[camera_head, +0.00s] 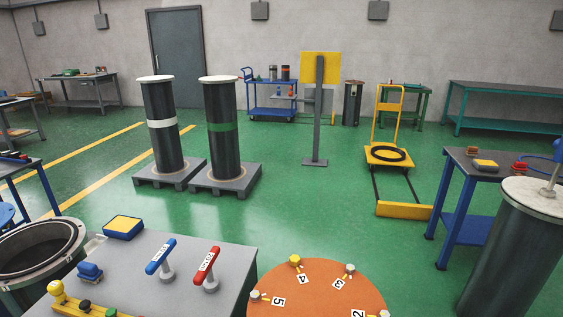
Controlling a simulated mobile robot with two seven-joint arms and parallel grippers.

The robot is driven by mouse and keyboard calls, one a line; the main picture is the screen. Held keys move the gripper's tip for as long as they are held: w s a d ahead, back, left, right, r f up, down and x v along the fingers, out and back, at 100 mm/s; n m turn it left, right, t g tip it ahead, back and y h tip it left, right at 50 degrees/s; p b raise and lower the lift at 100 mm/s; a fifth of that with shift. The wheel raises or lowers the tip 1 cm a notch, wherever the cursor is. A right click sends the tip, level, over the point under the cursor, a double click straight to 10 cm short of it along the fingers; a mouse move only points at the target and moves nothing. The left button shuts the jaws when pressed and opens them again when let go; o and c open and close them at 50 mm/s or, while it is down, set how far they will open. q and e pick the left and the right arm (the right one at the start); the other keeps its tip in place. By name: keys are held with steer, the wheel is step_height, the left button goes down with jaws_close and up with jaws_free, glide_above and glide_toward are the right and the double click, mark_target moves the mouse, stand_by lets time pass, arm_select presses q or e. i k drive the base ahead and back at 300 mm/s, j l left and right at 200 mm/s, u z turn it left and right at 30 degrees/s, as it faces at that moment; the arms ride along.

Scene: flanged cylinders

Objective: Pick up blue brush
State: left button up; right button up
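A small blue block-like thing (90,271) with a darker lower part sits on the grey table (215,247) at the lower left; it may be the blue brush, but it is too small to be sure. A blue-handled tool (161,257) with a white label stands tilted on a grey base to its right. Next to that is a similar red-handled tool (207,265). A yellow pad with a blue underside (123,227) lies behind them. Neither of my grippers is in view.
An open dark cylinder (38,252) stands left of the table, and an orange numbered disc (320,291) is to its right. A tall dark flanged cylinder (510,255) stands at the right, by a blue-legged table (462,178).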

mark_target(89, 272)
steer(key=u, duration=1.5)
